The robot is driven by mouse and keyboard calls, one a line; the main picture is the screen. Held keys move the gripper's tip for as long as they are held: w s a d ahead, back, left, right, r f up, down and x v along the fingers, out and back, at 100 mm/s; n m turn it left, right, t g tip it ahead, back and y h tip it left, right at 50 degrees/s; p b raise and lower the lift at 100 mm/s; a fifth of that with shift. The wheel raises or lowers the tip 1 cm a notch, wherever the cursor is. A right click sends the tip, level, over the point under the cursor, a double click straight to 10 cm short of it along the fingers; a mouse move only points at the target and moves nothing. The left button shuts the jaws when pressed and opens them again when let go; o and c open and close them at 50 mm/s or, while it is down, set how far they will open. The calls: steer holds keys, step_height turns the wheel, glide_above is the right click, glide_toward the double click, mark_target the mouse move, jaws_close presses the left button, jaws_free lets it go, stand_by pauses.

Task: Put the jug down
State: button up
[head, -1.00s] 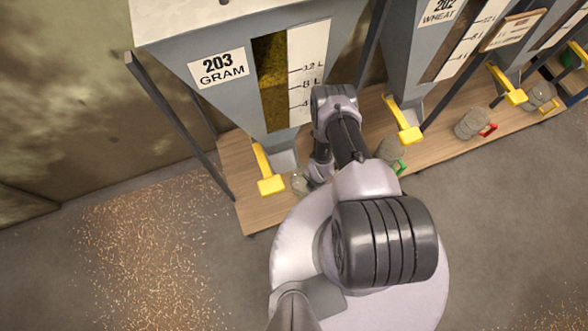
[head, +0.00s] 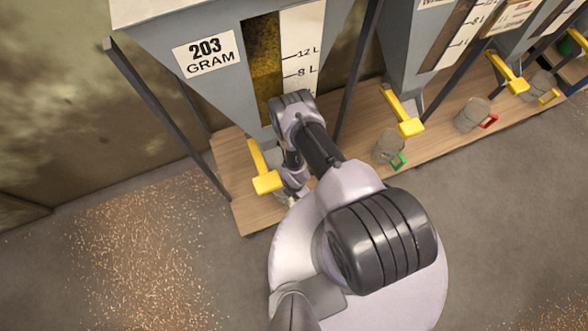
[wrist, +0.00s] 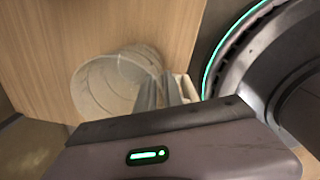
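The clear, round jug (wrist: 112,84) shows in the wrist view against the wooden shelf (wrist: 150,25), beside my gripper's grey fingers (wrist: 162,90). The fingers look closed at its side, where a pale part, perhaps its handle, shows. The exact contact is partly hidden. I cannot tell whether the jug's base touches the shelf. In the head view my gripper (head: 291,196) is low over the front of the shelf, right of the yellow lever under the 203 GRAM hopper (head: 208,52). My arm mostly hides the jug there.
The yellow lever (head: 265,180) stands close left of my gripper. A jug with a green handle (head: 388,146) and one with a red handle (head: 470,115) stand to the right on the shelf. Shelf room is clear between my arm and the green-handled jug. Grain lies on the floor.

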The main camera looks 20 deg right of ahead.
steer(key=shift+o, duration=0.6)
steer(key=shift+r, duration=0.1)
step_height(320, 180, up, 8)
steer(key=p, duration=0.4)
steer(key=shift+s, duration=0.15)
steer(key=shift+f, duration=0.2)
